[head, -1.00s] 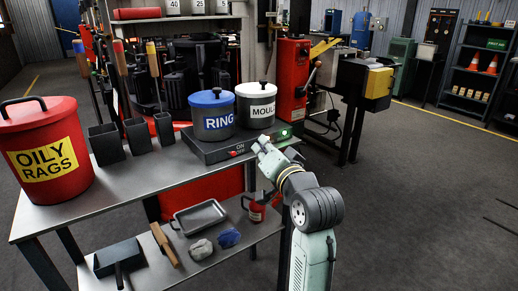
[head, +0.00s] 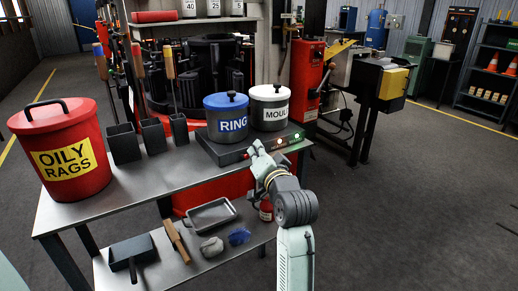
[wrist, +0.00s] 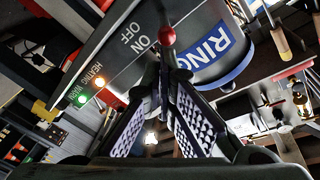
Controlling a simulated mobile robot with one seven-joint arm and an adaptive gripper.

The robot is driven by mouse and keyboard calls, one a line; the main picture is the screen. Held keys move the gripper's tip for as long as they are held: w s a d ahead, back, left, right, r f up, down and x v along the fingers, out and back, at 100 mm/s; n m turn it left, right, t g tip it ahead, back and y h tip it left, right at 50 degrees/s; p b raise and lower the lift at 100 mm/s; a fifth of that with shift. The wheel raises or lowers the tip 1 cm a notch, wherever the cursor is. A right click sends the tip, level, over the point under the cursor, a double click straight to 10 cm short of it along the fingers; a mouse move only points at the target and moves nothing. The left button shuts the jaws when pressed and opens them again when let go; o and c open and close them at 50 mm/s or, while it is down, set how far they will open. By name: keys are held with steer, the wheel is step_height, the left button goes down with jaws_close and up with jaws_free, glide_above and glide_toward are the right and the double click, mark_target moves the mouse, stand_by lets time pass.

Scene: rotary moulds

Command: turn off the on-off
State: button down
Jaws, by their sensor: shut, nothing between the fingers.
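The on-off is a small lever with a red ball knob (wrist: 167,36) on the front of the dark heater box (head: 222,153). In the wrist view ON and OFF labels are printed beside the knob, and I cannot tell surely which one the lever points to. An amber light (wrist: 99,80) marked HEATING and a green light (wrist: 83,99) both glow on the same panel. My gripper (wrist: 161,80) is shut and empty, its fingertips close to the knob with no clear contact. In the head view my gripper (head: 257,150) covers part of the box's front.
A blue-lidded RING pot (head: 227,120) and a white-lidded MOULD pot (head: 270,108) stand on the box. A red oily rags bin (head: 62,150) and several tool holders share the bench (head: 150,180). The floor to the right is clear.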

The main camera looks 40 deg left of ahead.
steer(key=shift+d+f+b, duration=0.1)
steer(key=shift+f+b, duration=0.2)
steer(key=shift+b, duration=0.6)
steer(key=shift+f+t+y+b, duration=0.1)
steer(key=shift+t+y+b, duration=0.2)
steer(key=shift+y+b, duration=0.1)
